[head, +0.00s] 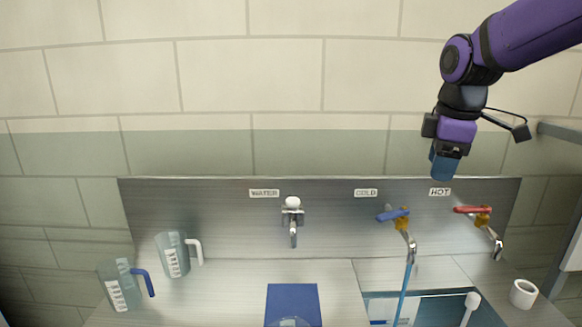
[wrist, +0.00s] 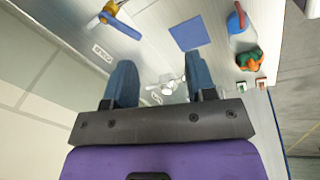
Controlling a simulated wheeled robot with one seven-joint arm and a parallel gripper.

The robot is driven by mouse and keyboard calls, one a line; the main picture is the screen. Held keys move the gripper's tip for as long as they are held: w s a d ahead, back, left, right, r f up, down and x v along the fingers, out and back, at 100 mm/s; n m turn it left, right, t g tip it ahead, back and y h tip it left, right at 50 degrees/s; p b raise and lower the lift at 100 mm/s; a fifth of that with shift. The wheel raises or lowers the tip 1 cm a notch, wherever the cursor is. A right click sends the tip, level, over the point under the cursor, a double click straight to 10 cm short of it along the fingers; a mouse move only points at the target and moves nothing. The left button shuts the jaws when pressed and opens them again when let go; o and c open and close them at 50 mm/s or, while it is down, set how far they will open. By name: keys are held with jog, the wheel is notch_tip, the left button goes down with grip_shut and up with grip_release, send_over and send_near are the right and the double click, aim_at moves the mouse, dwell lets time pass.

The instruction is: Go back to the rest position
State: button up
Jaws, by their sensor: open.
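My gripper (head: 446,165) hangs from my purple arm at the upper right of the head view, fingers pointing down. It is in front of the wall, above the HOT label (head: 440,191) and clear of the taps. In the wrist view my gripper (wrist: 160,80) shows two blue fingers spread apart. No object is held between them; clear jug-like shapes (wrist: 166,86) show in the distance beyond the gap.
The steel counter holds two clear jugs (head: 173,258) (head: 117,290), a blue mat (head: 293,299) and a white cup (head: 523,293). A WATER tap (head: 292,215), a blue-handled COLD tap (head: 393,215) and a red-handled HOT tap (head: 473,210) stick out from the backsplash (head: 220,210).

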jog(key=s+d+f+m+t, duration=0.1)
jog(key=s+m, duration=0.5)
jog(key=s, duration=0.4)
jog(key=s+d+f+m+t, duration=0.1)
jog(key=s+m+t, duration=0.1)
jog(key=s+m, duration=0.5)
jog(key=shift+s+d+m, duration=0.3)
jog(key=shift+s+d, duration=0.1)
jog(key=shift+s, duration=1.3)
dwell(4.6)
